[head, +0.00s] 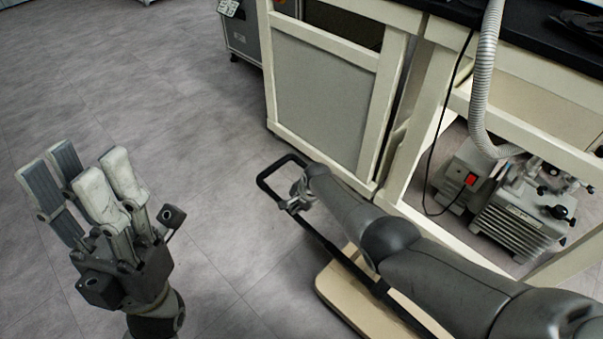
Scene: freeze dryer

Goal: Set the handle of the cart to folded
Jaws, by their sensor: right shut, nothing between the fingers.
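The cart has a flat tan platform (338,292) on the floor at bottom centre, partly hidden under my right arm. Its black handle (267,170) is a looped bar whose rounded end reaches up and left beyond the platform. One long bar runs back down along the platform. From this angle I cannot tell exactly how far the handle is tilted. My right gripper (295,203) is shut and empty, at the handle close to its looped end; whether it touches the bar is unclear. My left gripper (82,188) is open and empty over bare floor at left, away from the cart.
A cream-framed bench with a grey panel (318,92) stands just behind the handle. A pump with a red switch (470,180) and a ribbed hose (484,85) sit in its open bay at right. A grey cabinet (243,35) is at the top. The floor at left is clear.

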